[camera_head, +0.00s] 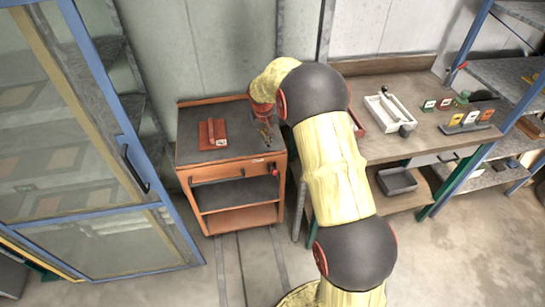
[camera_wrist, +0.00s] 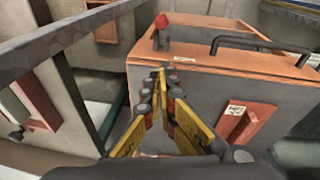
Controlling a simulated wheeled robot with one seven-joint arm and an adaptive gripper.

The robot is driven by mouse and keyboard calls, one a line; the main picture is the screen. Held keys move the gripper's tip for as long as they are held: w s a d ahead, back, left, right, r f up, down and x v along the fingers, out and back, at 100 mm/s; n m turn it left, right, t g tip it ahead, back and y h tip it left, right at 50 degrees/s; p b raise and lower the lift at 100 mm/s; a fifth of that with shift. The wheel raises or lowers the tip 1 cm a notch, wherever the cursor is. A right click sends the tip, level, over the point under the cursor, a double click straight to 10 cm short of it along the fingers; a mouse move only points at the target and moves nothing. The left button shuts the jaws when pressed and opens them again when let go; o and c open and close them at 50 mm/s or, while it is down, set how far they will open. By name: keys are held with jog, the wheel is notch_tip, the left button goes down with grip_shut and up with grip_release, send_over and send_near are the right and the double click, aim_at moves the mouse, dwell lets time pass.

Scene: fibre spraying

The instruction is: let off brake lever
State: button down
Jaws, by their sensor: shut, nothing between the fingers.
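The brake lever, a red knob on a short dark stem, shows at the front right edge of the orange cart in the head view (camera_head: 274,171). It also stands at the cart's edge in the wrist view (camera_wrist: 161,20), beyond my fingertips. My gripper (camera_wrist: 161,72) is shut, its yellow fingers meeting at the tips with nothing between them. In the head view my gripper (camera_head: 266,135) is above the right part of the cart top (camera_head: 188,150), behind the lever. It appears apart from the lever.
A red block with a white label (camera_head: 212,134) is on the cart top. The cart has a black front handle (camera_wrist: 262,43). A workbench (camera_head: 430,140) with a white tray (camera_head: 377,115) is at right. A blue-framed glass door (camera_head: 150,213) is at left. Floor in front is clear.

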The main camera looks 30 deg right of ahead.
jog(key=shift+f, duration=0.15)
jog(key=b, duration=0.3)
send_over(273, 170)
jog(key=w, duration=0.4)
jog(key=x, duration=0.6)
jog(key=s+x, duration=0.1)
jog(key=x, duration=0.2)
jog(key=shift+s+a+f, duration=0.1)
jog(key=shift+a+f, duration=0.1)
jog(key=shift+a, duration=0.1)
jog(key=shift+s+f+b, duration=0.2)
jog(key=shift+s+f, duration=0.35)
jog(key=shift+f, duration=0.35)
jog(key=shift+s+f+b, duration=0.2)
jog(key=shift+s+f, duration=0.3)
jog(key=shift+f, duration=0.4)
jog(key=shift+f, duration=0.15)
